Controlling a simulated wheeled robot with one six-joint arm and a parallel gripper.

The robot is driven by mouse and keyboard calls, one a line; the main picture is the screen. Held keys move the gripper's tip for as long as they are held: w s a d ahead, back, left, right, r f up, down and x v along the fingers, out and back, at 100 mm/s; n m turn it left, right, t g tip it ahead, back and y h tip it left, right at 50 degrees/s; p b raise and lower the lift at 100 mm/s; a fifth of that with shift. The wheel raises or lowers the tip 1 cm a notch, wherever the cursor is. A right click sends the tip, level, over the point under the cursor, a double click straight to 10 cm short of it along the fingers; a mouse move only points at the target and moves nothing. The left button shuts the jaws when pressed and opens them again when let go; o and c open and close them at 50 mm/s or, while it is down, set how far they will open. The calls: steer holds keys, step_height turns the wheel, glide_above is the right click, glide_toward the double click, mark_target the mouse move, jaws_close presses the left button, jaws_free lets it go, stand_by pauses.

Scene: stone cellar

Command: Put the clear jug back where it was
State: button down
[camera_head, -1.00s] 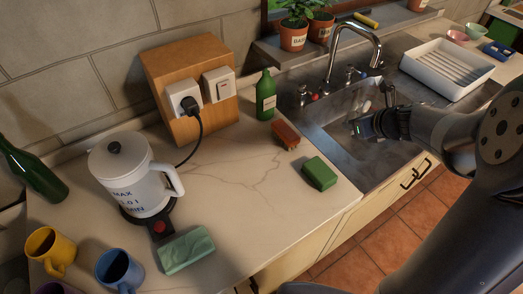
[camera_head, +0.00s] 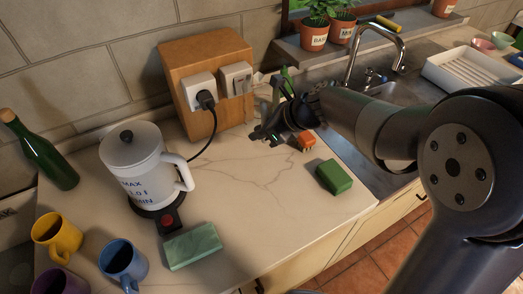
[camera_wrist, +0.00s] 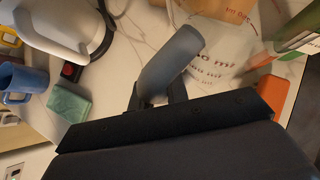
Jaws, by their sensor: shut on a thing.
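The clear jug (camera_wrist: 212,55), see-through with red millilitre markings, shows in the wrist view just beyond my fingers. A grey bar, apparently its handle (camera_wrist: 174,62), stands between my gripper's (camera_wrist: 160,98) fingers, which are shut on it. In the head view my gripper (camera_head: 268,128) is over the counter's back part, in front of the wooden socket box. There the jug is hard to make out against the background and my arm. I cannot tell whether its base touches the counter.
A white kettle (camera_head: 135,160) stands left on its base, its cord running to the socket box (camera_head: 184,65). The counter's middle (camera_head: 245,190) is clear.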

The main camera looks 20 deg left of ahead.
step_height(320, 180, down, 8)
steer(key=shift+f+b, duration=0.25)
steer(key=shift+b, duration=0.15)
steer(key=c, duration=1.4)
jaws_free()
steer(key=shift+f, duration=0.15)
steer(key=shift+r, duration=0.25)
steer(key=shift+d+r, duration=0.25)
steer(key=shift+d, duration=0.05)
steer(key=v, duration=1.1)
steer(key=shift+d, duration=0.1)
